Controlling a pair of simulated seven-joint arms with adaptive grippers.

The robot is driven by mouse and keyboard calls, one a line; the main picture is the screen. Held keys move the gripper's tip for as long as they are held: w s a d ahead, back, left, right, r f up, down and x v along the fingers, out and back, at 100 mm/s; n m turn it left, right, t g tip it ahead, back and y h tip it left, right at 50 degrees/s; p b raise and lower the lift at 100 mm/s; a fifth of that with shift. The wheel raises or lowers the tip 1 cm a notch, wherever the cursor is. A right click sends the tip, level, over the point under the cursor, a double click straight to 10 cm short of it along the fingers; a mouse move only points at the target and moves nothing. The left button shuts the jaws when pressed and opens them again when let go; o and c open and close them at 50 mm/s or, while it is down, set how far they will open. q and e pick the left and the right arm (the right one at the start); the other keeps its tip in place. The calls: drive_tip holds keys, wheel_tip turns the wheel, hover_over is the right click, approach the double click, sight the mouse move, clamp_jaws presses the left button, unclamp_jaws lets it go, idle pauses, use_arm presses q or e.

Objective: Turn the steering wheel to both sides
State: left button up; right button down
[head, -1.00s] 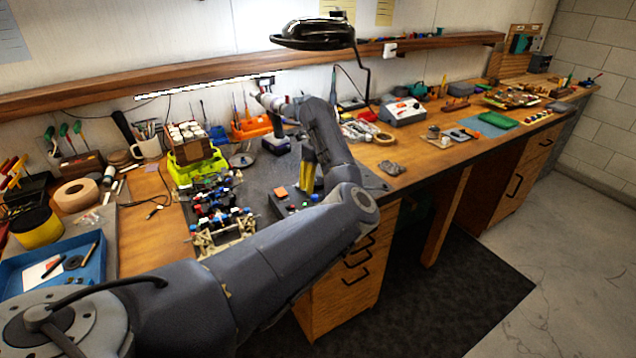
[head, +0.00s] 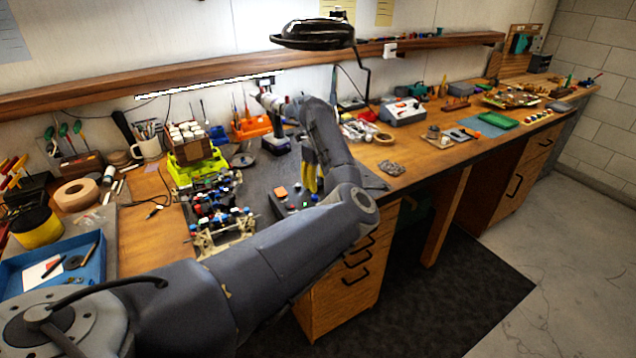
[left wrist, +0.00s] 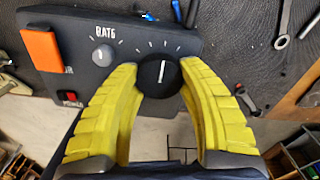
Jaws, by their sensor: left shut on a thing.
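The steering wheel is a round black dial (left wrist: 158,76) with a white pointer line, on a dark control box (left wrist: 115,20). In the left wrist view its pointer is near upright, leaning slightly right. The yellow fingers of my left gripper (left wrist: 158,80) are shut on the dial, one on each side. In the head view my left gripper (head: 313,180) is over the right part of the control box (head: 283,207), and hides the dial. The RC car (head: 218,210) stands left of the box. My right gripper is not in view.
The box also carries an orange block (left wrist: 41,49), a small grey knob (left wrist: 103,55) and a red switch (left wrist: 70,97). A lime-green bin (head: 197,167), a tape roll (head: 76,195) and a blue tray (head: 60,268) crowd the bench on the left.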

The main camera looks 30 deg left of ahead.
sight(319, 181)
use_arm(q)
drive_tip(key=n, duration=0.4)
drive_tip(key=shift+n, duration=0.3)
drive_tip(key=shift+w+n, duration=0.1)
drive_tip(key=shift+n, duration=2.1)
drive_tip(key=o, duration=1.2)
drive_tip(key=shift+o, duration=0.2)
drive_tip(key=shift+r, duration=0.1)
wheel_tip(319, 181, up, 12)
